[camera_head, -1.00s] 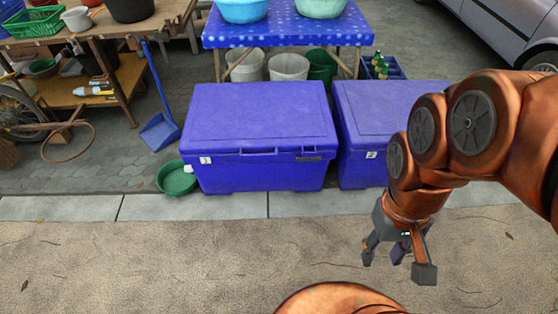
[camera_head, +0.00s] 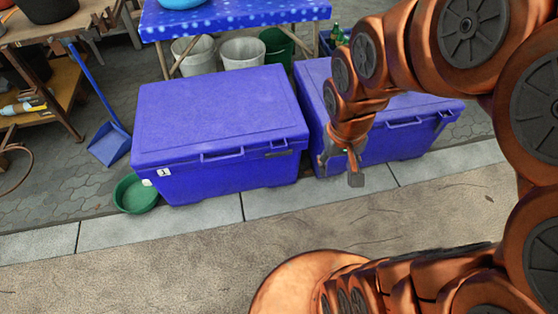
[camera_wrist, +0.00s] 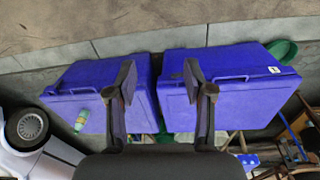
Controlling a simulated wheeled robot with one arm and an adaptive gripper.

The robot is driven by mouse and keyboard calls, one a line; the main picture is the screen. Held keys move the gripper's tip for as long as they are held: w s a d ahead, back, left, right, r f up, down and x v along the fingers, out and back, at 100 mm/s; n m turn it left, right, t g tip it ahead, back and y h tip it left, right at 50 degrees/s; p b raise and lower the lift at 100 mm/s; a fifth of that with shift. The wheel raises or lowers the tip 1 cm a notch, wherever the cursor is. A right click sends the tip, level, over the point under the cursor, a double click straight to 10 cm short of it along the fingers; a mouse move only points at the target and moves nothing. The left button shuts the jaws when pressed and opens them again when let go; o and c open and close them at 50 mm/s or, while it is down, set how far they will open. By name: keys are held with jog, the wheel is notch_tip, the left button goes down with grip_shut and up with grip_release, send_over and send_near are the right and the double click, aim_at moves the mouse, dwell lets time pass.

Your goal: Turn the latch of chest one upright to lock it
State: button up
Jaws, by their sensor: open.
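Chest one (camera_head: 215,110) is a closed blue chest with a white label "1" (camera_head: 164,172) at its front left. A small dark latch (camera_head: 279,149) lies roughly flat on its front, near the right end below the lid. My gripper (camera_head: 340,168) is open and empty, right of chest one and in front of the second blue chest (camera_head: 385,150). In the wrist view, my open gripper (camera_wrist: 160,80) has its fingers spread over the gap between the chests. Chest one (camera_wrist: 235,100) is on the right there; its latch is too small to make out surely.
A green basin (camera_head: 137,195) sits by chest one's left end, with a blue dustpan (camera_head: 108,143) beyond. A blue-topped table (camera_head: 235,17) with buckets (camera_head: 243,52) beneath stands behind. The pavement (camera_head: 150,270) in front is clear. My arm hides part of the second chest.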

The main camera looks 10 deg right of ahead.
jog(key=w+f+m+t+y+b, duration=0.3)
jog(key=w+f+t+b, duration=0.4)
jog(key=w+f+b, duration=1.55)
jog(key=m+t+y+b, duration=0.2)
jog(key=m+t+y, duration=0.1)
jog(key=m+t, duration=0.1)
send_near(279, 155)
notch_tip(279, 155, up, 4)
jog(key=a, duration=0.2)
notch_tip(279, 155, down, 8)
jog(key=d+m+t+y+b, duration=0.1)
jog(key=d+m+t+b, duration=0.1)
jog(key=m+t+b, duration=0.45)
jog(key=shift+n+g, duration=0.65)
jog(key=shift+g, duration=0.2)
jog(key=shift+b+x, duration=2)
jog(key=shift+x, duration=2.05)
jog(key=shift+a+f, duration=0.1)
jog(key=shift+a, duration=0.1)
jog(key=shift+c, duration=0.4)
grip_shut()
